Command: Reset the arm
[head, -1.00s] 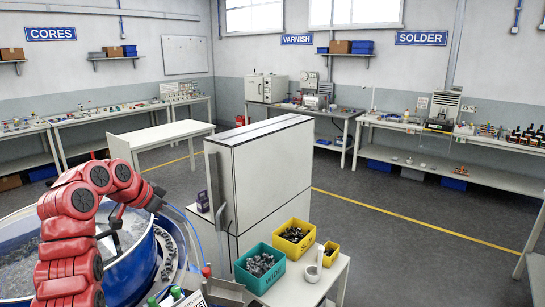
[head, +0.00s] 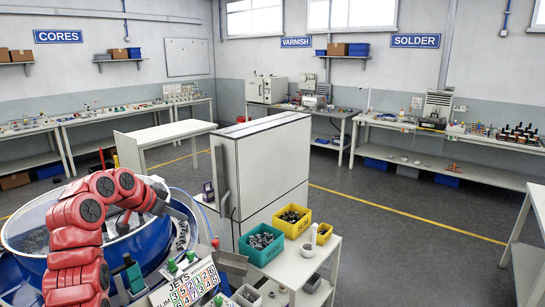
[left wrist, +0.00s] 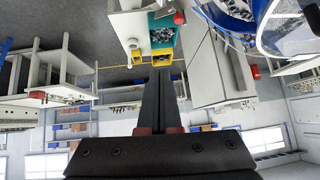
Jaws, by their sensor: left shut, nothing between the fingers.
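My red left arm (head: 75,215) bends over the big blue bowl (head: 150,246) at the lower left of the head view. My left gripper (head: 184,214) is dark, held above the bowl's right side and pointing right. In the left wrist view, its two long black fingers (left wrist: 159,76) lie together with nothing between them. That view appears upside down, and a part of the bowl shows at its upper right. The arm hides part of the bowl. My right gripper is not in view.
A teal bin (head: 261,243) and a yellow bin (head: 291,220) stand on a small white table. A tall white cabinet (head: 275,165) stands behind the bowl. A card of numbers (head: 186,284) is in front. Open floor (head: 400,205) lies to the right.

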